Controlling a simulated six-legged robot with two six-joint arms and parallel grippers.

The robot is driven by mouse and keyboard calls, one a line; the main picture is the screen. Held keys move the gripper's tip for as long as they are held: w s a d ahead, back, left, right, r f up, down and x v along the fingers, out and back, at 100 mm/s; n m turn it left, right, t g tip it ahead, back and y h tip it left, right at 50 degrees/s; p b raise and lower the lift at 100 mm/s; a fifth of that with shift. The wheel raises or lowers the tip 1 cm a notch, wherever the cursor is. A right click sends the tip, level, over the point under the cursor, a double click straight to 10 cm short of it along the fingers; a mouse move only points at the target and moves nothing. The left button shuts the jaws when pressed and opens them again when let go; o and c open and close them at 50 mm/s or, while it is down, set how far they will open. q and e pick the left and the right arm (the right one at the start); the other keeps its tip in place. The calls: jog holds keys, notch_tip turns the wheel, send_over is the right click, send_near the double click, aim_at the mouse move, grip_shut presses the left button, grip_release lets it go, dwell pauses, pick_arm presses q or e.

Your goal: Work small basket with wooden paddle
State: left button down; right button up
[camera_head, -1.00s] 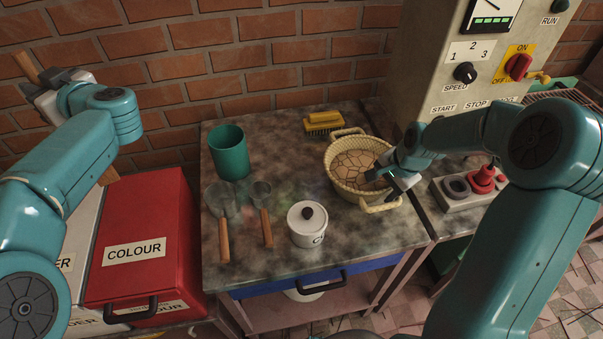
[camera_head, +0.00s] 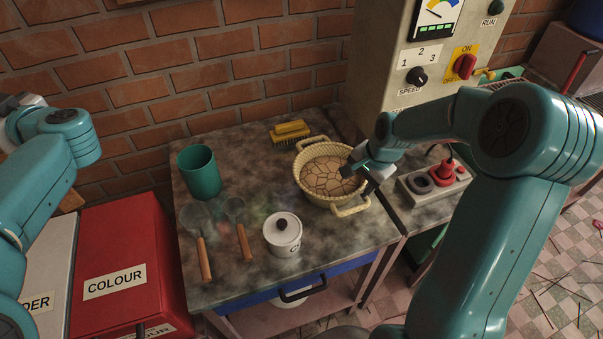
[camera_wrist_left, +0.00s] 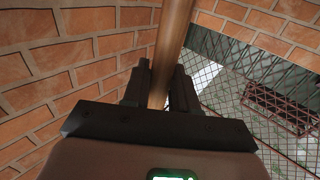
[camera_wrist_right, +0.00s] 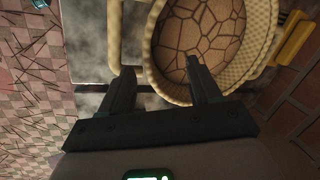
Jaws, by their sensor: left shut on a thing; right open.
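The small basket (camera_head: 306,190) is pale woven wicker with two loop handles and stands on the stone-topped table, holding a cracked brown mass (camera_head: 327,175). My right gripper (camera_head: 361,164) is open at the basket's right rim. In the right wrist view, the rim (camera_wrist_right: 152,55) shows between and beyond the open fingers (camera_wrist_right: 161,82); I cannot tell whether they touch it. My left gripper (camera_wrist_left: 160,88) is shut on a wooden shaft, the paddle's (camera_wrist_left: 172,40), in the left wrist view. The paddle's far end is not seen there.
A green cup (camera_head: 200,175), two wooden-handled tools (camera_head: 204,258), a lidded white pot (camera_head: 283,236) and a yellow brush (camera_head: 290,133) stand or lie around the basket. A red COLOUR bin (camera_head: 120,250) is at left, a control cabinet (camera_head: 390,95) behind right.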

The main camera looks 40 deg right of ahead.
jog(key=v, duration=1.2)
